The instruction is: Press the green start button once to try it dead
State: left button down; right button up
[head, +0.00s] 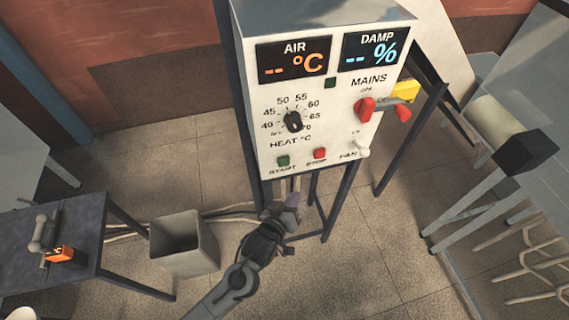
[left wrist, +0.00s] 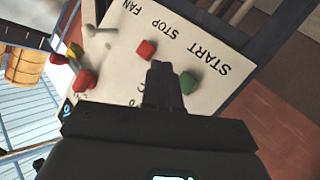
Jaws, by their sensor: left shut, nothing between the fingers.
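The green start button (head: 284,161) is at the lower left of the white control panel (head: 270,110), above the START label. My left gripper (head: 290,204) is below the panel's lower edge in the head view. In the left wrist view the green button (left wrist: 187,83) is just right of my shut, empty fingertips (left wrist: 163,72), which overlap the panel; I cannot tell whether they touch anything. The red stop button (left wrist: 146,49) is beyond the fingertips, beside the green one. My right gripper is in neither view.
The panel has AIR (head: 294,58) and DAMP (head: 375,50) displays showing dashes, a heat knob (head: 293,121), a red mains handle (head: 365,109) by a yellow plate (head: 406,91), and a fan switch (head: 362,150). A grey bin (head: 184,244) stands on the floor, left of my left arm.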

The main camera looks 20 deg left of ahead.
aim_at(284, 161)
pick_arm(q)
jog(key=w+a+b, duration=0.2)
jog(key=w+a, duration=0.3)
jog(key=w, duration=0.1)
jog(key=shift+w+a+b, duration=0.25)
jog(key=shift+w+b, duration=0.1)
jog(key=shift+b, duration=0.05)
jog(key=shift+w+a, duration=0.15)
jog(key=shift+w, duration=0.05)
dwell(2.1)
jog(key=shift+w+a, duration=0.15)
